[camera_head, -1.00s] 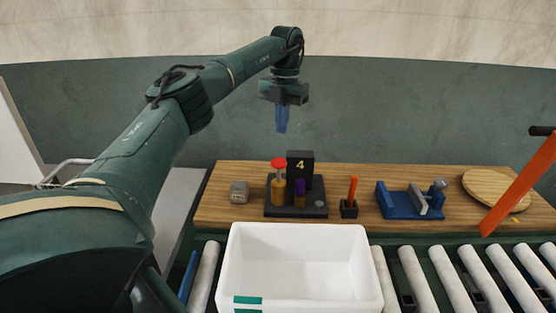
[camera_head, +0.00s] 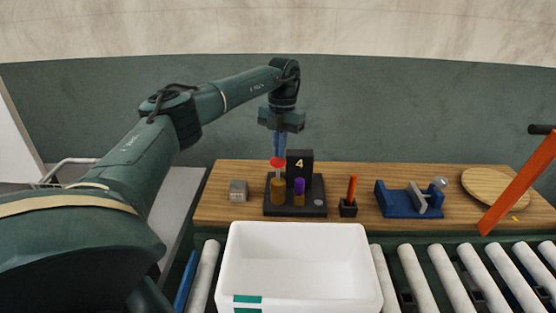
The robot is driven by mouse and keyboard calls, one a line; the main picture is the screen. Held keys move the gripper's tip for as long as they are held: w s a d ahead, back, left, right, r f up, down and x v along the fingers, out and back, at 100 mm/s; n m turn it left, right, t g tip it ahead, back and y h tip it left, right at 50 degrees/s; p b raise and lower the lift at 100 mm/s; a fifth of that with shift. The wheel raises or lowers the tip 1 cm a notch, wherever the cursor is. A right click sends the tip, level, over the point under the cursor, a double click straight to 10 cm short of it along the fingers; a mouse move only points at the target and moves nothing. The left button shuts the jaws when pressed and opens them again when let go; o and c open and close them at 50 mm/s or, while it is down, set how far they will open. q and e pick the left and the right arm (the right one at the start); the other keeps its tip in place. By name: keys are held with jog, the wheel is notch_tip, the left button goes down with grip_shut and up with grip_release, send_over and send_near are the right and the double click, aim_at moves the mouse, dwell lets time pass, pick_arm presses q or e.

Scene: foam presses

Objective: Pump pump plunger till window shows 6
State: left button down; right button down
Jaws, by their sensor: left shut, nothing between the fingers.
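The pump stands on a black base (camera_head: 312,210) on the wooden bench. Its red-topped plunger (camera_head: 278,162) rises from an amber cylinder (camera_head: 278,192), with a pale rod showing under the red cap. A short purple post (camera_head: 299,186) stands beside the amber cylinder. My left gripper (camera_head: 279,154) is shut and empty, pointing down with its blue fingertips just over the red cap. I cannot tell whether they touch it. My right gripper is not in view.
A white bin (camera_head: 300,300) sits on the roller conveyor in front. On the bench (camera_head: 225,215) are a grey cube (camera_head: 238,190), an orange-handled tool in a black holder (camera_head: 348,208), a blue fixture (camera_head: 400,205) and a round board (camera_head: 490,187). An orange lever (camera_head: 515,190) slants at right.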

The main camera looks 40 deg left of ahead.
pick_arm(q)
jog(key=shift+f+b, duration=0.5)
jog(key=shift+f, duration=1.4)
jog(key=shift+w+r, duration=0.1)
jog(key=shift+r, duration=0.05)
jog(key=w, duration=0.2)
jog(key=r, duration=0.1)
jog(key=shift+w+a, duration=0.35)
jog(key=shift+w, duration=0.05)
jog(key=shift+p, duration=0.3)
notch_tip(320, 180, up, 8)
jog(key=shift+w+f, duration=0.25)
